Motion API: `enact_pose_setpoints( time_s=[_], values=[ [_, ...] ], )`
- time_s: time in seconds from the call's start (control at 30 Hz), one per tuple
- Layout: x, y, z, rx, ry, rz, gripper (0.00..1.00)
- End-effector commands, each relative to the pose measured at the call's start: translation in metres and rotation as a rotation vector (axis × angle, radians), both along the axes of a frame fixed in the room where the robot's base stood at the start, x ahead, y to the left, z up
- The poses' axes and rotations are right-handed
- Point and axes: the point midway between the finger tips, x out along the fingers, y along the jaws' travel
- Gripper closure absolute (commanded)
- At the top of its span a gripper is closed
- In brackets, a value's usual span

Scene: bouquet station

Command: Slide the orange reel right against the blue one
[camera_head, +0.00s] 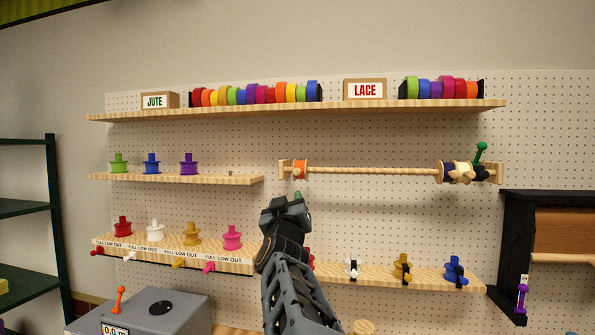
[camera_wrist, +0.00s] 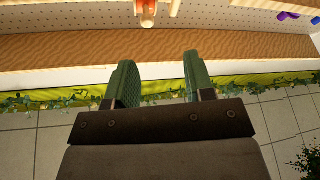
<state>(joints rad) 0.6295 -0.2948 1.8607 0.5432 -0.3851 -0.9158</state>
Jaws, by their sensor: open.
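The orange reel (camera_head: 300,170) sits on a wooden rod (camera_head: 370,171), close to its left end post. A dark navy-blue reel (camera_head: 443,172) is on the same rod far to the right, beside a cream reel (camera_head: 462,173). A wide bare stretch of rod lies between the orange and navy reels. My gripper (camera_head: 296,199) is below and slightly left of the orange reel, apart from it. In the wrist view, its two green fingers (camera_wrist: 159,65) are open with nothing between them. The orange reel (camera_wrist: 147,5) shows there at the top edge, partly cut off.
A green knob (camera_head: 481,149) stands at the rod's right end. An upper shelf (camera_head: 300,107) with spools runs above. A short shelf (camera_head: 180,179) lies left of the rod; a lower shelf (camera_head: 400,275) with spools runs below. The pegboard (camera_head: 370,220) between is clear.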

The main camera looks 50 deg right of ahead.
Motion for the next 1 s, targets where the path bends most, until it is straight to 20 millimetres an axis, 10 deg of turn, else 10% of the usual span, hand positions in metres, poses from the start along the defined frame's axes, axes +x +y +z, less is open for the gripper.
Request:
enact_pose_setpoints(
  time_s=[1.0],
  values=[
    [0.07, -0.107, 0.061, -0.032, -0.025, -0.051, 0.51]
  ],
)
